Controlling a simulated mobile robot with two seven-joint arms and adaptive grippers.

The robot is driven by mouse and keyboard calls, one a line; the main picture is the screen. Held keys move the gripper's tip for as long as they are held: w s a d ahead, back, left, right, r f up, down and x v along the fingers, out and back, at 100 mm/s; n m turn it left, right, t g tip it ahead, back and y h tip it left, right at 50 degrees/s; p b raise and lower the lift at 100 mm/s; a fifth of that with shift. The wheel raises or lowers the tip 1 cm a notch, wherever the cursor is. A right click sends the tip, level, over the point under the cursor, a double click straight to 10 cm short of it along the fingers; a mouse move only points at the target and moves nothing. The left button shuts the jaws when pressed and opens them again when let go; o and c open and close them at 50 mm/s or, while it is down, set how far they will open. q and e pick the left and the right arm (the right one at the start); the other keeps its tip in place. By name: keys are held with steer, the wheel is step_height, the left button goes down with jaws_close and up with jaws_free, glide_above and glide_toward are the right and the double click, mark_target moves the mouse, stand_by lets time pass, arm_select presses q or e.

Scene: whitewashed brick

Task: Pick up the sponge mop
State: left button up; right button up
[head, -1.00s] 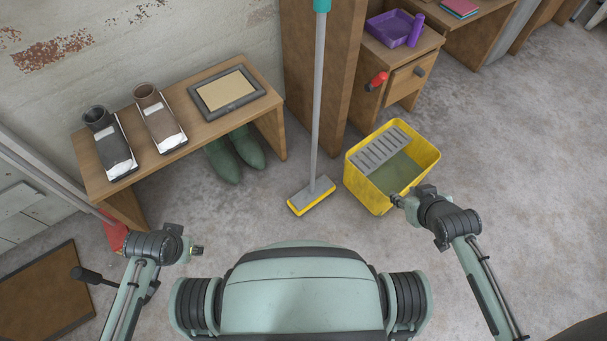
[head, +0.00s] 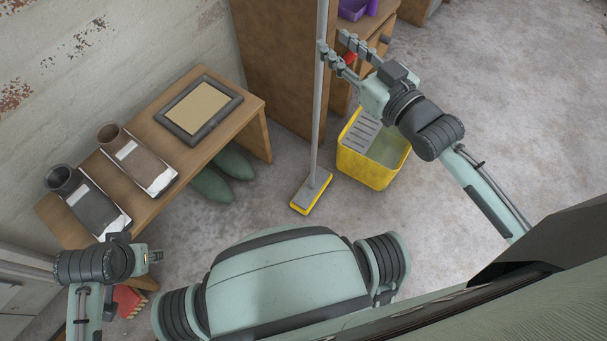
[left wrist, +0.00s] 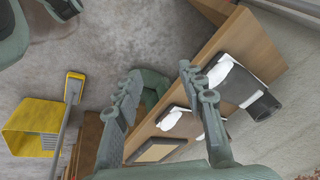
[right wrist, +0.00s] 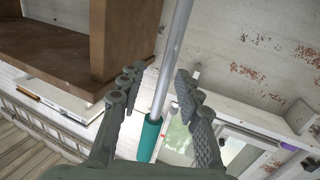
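The sponge mop (head: 316,140) stands nearly upright on the floor. It has a grey pole and a grey head with a yellow sponge edge. It also shows in the left wrist view (left wrist: 73,88). My right gripper (head: 332,42) is open at the upper pole, one finger overlapping it in the head view. In the right wrist view, the pole, with its teal grip (right wrist: 149,138), shows between the spread fingers (right wrist: 158,75). I cannot tell how deep it sits, and neither finger looks closed on it. My left gripper (left wrist: 158,75) is open and empty, far from the mop.
A yellow bucket (head: 372,174) stands right of the mop head, below my right arm. A wooden panel (head: 280,75) rises close behind the pole. Floor before the mop is clear.

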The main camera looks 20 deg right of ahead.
steer(key=w+a+r, duration=0.1)
steer(key=w+a, duration=0.2)
steer(key=w, duration=0.4)
steer(key=shift+w+a+r, duration=0.15)
steer(key=shift+a+r, duration=0.1)
steer(key=shift+r, duration=0.1)
steer(key=c, duration=0.4)
jaws_close()
arm_select(q)
steer(key=shift+a+f, duration=0.15)
steer(key=shift+f, duration=0.35)
arm_select(e)
steer(key=shift+r, duration=0.2)
